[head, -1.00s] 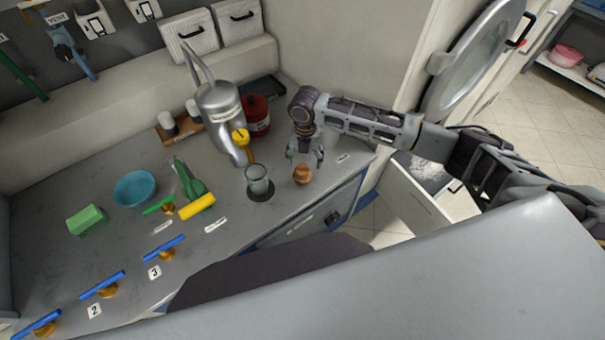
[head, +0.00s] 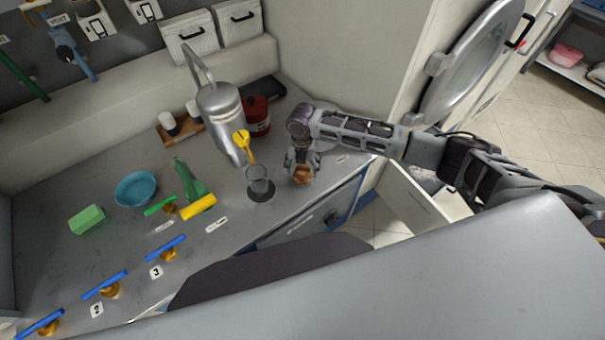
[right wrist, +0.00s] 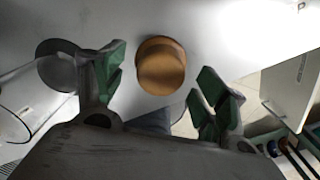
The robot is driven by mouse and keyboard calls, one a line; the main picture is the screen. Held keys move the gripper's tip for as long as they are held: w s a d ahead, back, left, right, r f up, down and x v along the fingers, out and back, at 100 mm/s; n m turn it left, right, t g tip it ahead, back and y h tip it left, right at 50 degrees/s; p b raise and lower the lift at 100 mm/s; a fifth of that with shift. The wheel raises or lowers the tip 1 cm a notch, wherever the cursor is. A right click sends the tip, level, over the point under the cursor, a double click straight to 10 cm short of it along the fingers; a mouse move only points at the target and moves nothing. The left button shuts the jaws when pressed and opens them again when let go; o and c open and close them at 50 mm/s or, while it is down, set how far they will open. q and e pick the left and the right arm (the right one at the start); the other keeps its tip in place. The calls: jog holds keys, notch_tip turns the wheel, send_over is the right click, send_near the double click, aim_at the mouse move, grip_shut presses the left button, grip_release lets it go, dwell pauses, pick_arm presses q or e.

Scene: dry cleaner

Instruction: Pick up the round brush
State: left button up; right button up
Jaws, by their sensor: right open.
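The round brush (head: 303,175) appears as a small round brown wooden piece near the front right of the grey counter. In the right wrist view the brush (right wrist: 161,68) shows its round top, a little above the middle of the picture. My right gripper (head: 302,164) is open over the brush and hides part of it in the head view. In the right wrist view its green-padded fingertips (right wrist: 162,72) lie to either side of the brush, with gaps between. I cannot tell whether they are level with it. My left gripper is not in view.
A clear glass (head: 258,185) stands close left of the brush, near my right gripper's left finger in the right wrist view. A silver canister (head: 220,115) and a red container (head: 256,117) stand behind. The counter's front edge is near.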

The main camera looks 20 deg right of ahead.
jog(key=shift+f, duration=0.9)
jog(key=c, duration=1.2)
